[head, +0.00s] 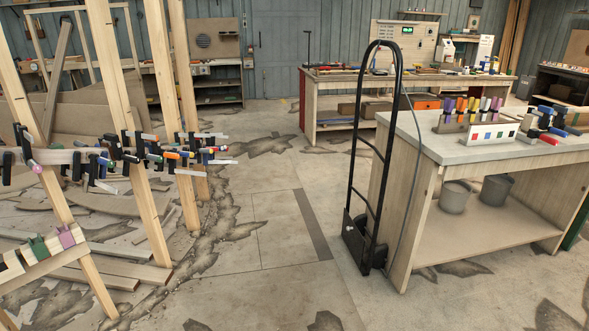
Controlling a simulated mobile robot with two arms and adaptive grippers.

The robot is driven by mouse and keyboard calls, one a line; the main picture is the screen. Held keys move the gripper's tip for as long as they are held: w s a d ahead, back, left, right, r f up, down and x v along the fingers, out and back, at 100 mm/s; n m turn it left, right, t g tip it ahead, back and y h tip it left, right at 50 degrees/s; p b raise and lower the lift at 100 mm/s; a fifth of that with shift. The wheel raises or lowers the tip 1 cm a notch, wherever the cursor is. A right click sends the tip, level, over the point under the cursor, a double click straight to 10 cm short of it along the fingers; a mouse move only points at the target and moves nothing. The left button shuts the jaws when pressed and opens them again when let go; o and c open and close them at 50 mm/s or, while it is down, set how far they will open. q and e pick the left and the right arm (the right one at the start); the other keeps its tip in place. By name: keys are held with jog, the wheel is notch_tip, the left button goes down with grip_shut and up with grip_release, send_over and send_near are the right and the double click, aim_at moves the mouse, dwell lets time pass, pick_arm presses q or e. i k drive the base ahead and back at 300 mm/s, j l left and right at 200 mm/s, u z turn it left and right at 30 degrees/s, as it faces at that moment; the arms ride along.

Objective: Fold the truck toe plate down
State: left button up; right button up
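A black hand truck (390,130) with a tall looped handle stands upright just left of the near workbench. Its toe plate (353,240) is a dark panel at the bottom of the frame. The plate appears folded up against the frame, not lying flat on the floor. A wheel shows dark at the base beside it, partly hidden. Neither of my grippers is in view.
The near workbench (430,148) with clamps on top and grey buckets (455,196) on its shelf stands close to the truck's right. Wooden posts (133,140) with many clamps fill the left. Open, cracked concrete floor (285,225) lies between.

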aim_at(353, 238)
jog(key=i, duration=2.85)
jog(key=i+j, duration=0.1)
jog(key=i, duration=2.75)
jog(key=i+z, duration=0.1)
jog(key=z, duration=0.35)
jog(key=i+z, duration=0.1)
jog(key=z, duration=0.4)
jog(key=i+z, duration=0.15)
jog(key=z, duration=0.3)
jog(key=j+z, duration=0.15)
jog(key=z, duration=0.3)
jog(key=i, duration=0.05)
